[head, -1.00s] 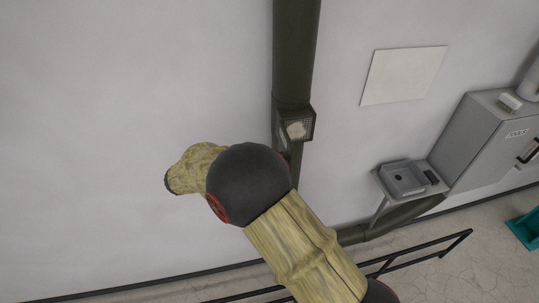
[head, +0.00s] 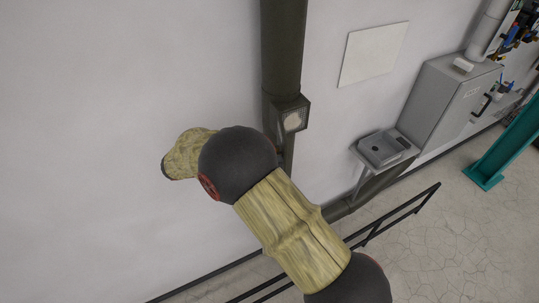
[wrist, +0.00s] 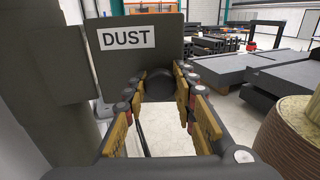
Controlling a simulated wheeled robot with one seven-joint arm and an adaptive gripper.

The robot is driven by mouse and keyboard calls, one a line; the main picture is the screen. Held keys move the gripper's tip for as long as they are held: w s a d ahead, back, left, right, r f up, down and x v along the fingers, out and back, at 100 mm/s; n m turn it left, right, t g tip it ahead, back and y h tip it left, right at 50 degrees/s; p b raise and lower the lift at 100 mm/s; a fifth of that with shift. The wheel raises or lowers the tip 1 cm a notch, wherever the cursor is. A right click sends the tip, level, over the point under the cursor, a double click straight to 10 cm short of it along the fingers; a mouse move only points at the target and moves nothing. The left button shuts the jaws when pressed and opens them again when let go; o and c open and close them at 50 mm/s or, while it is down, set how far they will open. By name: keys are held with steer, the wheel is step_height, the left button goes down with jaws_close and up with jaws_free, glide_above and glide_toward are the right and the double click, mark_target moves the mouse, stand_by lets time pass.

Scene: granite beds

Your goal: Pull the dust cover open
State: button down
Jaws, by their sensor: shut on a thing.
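The dust cover (wrist: 110,65) is a dark grey flat panel with a white label reading DUST, at the upper left of the wrist view, beside a dark pipe-like body. A dark rounded handle (wrist: 158,80) sits at its lower edge. My gripper (wrist: 160,88) is shut on this handle, its yellow-padded fingers on either side of it. How far the cover stands open I cannot tell. In the head view my arm hides the gripper, and I cannot make out the cover there.
A dark vertical pipe (head: 283,45) with a small pale-faced box (head: 290,115) runs down the wall. A grey sink (head: 386,147) and cabinet (head: 445,100) stand at right. A black rail (head: 400,212) is low in front. Dark granite beds (wrist: 275,90) stand beyond the gripper.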

steer(key=c, duration=1.5)
jaws_free()
steer(key=shift+o, duration=0.2)
